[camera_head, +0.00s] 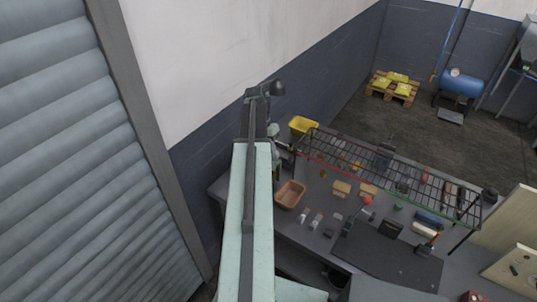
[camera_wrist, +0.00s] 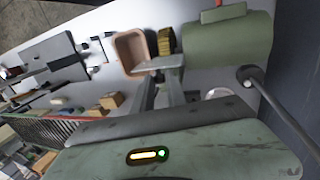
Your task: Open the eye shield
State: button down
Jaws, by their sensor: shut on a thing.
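A green machine (camera_wrist: 228,40), which looks like a bench grinder, fills the upper right of the wrist view, with a yellow-brown bristled wheel (camera_wrist: 166,42) at its left end. My gripper (camera_wrist: 161,78) reaches up to it from below, its two fingers on either side of a narrow gap. At the fingertips is a small pale grey-green plate, which looks like the eye shield (camera_wrist: 160,62), beside the wheel. My gripper is shut on it. The fingers hide part of its edge, and its tilt is hard to tell. In the head view my arm covers much of this area.
A brown bin (camera_wrist: 131,50) stands just left of the wheel; it also shows on the bench in the head view (camera_head: 290,194). A black wire rack (camera_head: 395,175) spans the bench to the right. A dark lamp (camera_head: 275,89) rises behind my arm. Small blocks and tools lie across the bench.

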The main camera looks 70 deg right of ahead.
jog(key=c, duration=1.3)
grip_release()
jog(key=shift+c, duration=0.2)
jog(key=shift+r, duration=0.15)
jog(key=p+v, duration=0.7)
jog(key=shift+w+r, duration=0.15)
jog(key=shift+r, duration=0.05)
